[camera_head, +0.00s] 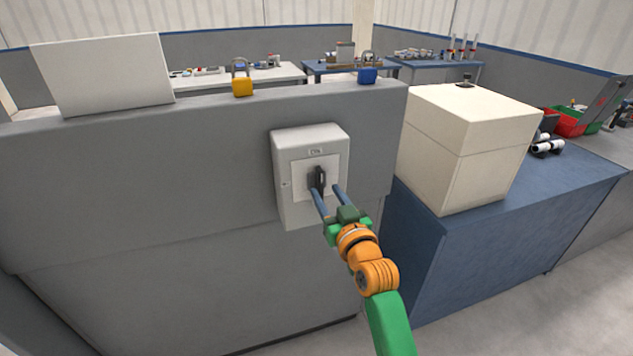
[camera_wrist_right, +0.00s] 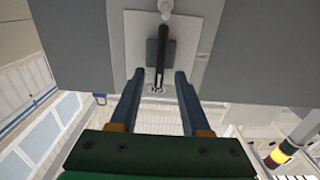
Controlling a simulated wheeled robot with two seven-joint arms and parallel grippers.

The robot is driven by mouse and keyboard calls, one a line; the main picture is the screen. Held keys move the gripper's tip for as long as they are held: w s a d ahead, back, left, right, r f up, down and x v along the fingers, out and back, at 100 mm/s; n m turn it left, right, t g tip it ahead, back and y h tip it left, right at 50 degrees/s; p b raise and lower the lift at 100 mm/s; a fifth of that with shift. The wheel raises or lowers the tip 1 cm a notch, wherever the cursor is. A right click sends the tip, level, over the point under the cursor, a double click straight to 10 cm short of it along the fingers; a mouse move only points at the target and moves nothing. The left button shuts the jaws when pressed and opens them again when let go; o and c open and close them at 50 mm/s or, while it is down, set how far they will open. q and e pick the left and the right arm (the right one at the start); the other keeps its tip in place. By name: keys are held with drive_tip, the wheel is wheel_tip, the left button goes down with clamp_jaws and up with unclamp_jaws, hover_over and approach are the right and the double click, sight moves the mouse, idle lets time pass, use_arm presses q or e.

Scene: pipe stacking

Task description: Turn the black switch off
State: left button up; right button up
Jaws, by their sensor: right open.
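The black switch (camera_head: 318,180) is a dark handle on the front of a light grey switch box (camera_head: 291,205), which is mounted on a grey panel. In the head view the handle looks roughly upright. My right gripper (camera_head: 325,190) is open, with its two blue fingers pointing at the switch from the front and lower right. The right wrist view shows the dark handle (camera_wrist_right: 162,55) ahead of and between the open fingers (camera_wrist_right: 159,78). I cannot tell whether the fingers touch it. My left gripper is not in view.
A yellow padlock (camera_head: 242,87) and a blue padlock (camera_head: 368,75) sit on the panel's top edge, near a white board (camera_head: 105,75). A cream box (camera_head: 470,140) stands on a blue bench (camera_head: 500,235) at the right. Red and green bins (camera_head: 565,121) are farther right.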

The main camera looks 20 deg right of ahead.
sight(322, 186)
drive_tip(key=w, duration=0.3)
drive_tip(key=shift+w+f, duration=0.1)
drive_tip(key=shift+w, duration=0.15)
drive_tip(key=shift+w+a, duration=0.1)
drive_tip(key=shift+w, duration=0.15)
drive_tip(key=shift+s, duration=0.1)
clamp_jaws()
